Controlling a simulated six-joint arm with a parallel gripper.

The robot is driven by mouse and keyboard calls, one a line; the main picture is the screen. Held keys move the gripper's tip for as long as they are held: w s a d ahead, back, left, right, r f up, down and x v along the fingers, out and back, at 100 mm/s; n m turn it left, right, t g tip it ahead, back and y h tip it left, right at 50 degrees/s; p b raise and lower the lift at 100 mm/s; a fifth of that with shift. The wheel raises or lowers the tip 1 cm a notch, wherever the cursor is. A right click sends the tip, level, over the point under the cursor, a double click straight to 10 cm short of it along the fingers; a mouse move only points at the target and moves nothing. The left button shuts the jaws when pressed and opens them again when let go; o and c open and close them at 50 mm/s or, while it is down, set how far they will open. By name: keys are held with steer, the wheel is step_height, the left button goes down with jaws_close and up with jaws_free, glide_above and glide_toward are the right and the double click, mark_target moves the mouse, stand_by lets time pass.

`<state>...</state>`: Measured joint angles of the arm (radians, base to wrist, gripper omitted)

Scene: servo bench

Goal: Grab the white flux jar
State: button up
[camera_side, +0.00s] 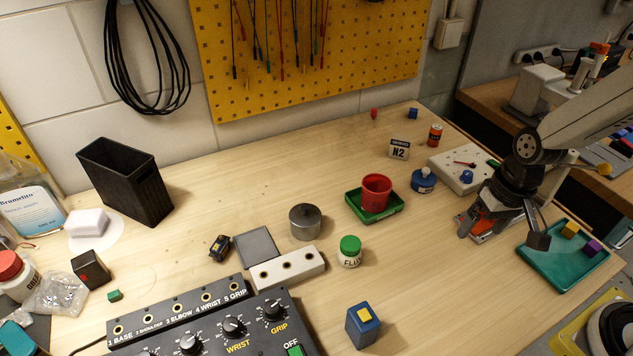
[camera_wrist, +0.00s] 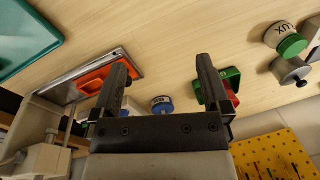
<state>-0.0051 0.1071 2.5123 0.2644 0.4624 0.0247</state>
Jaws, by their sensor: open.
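The white flux jar (camera_side: 350,258) with a green lid stands upright on the wooden bench, right of the middle in the side view. My gripper (camera_side: 502,233) is open and well to the right of the jar in the side view, above an orange item (camera_side: 481,227).
A red cup (camera_side: 376,191) in a green tray (camera_side: 359,212), a blue-lidded pot (camera_side: 423,181) and a metal canister (camera_side: 305,222) stand near the jar. A white drilled block (camera_side: 290,270) lies left of it. A teal tray (camera_side: 560,277) is at the right. Wood between jar and gripper looks clear.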

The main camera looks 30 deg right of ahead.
mark_target(353, 243)
steer(key=a+m+y, duration=0.1)
steer(key=a+f+m+g+y, duration=0.1)
steer(key=a+m, duration=0.1)
steer(key=a+f+m+g+y, duration=0.1)
steer(key=a, duration=0.1)
steer(key=shift+s+m, duration=0.3)
steer(key=a+m+y, duration=0.1)
steer(key=w+a+m+y, duration=0.1)
steer(key=a+m, duration=0.1)
steer(key=a+f+m+y, duration=0.1)
steer(key=a, duration=0.1)
steer(key=shift+w+m+y, duration=0.3)
steer(key=shift+w, duration=0.1)
steer(key=w+a+m+y, duration=0.1)
steer(key=w+a+m+t+y, duration=0.1)
steer(key=w+m, duration=0.1)
steer(key=shift+a+f+m+y, duration=0.15)
steer(key=shift+a+m+y, duration=0.15)
steer(key=shift+a, duration=0.1)
steer(key=w+m+t, duration=0.1)
steer(key=w+a+m+t+y, duration=0.1)
steer(key=w+m, duration=0.1)
steer(key=w+m+t+y, duration=0.1)
steer(key=shift+w+a+f+m, duration=0.25)
steer(key=shift+a+f+m, duration=0.05)
steer(key=shift+a, duration=0.05)
steer(key=shift+w+m+t, duration=0.5)
steer(key=shift+w+t, duration=0.05)
steer(key=shift+t, duration=0.05)
steer(key=shift+a+f, duration=0.1)
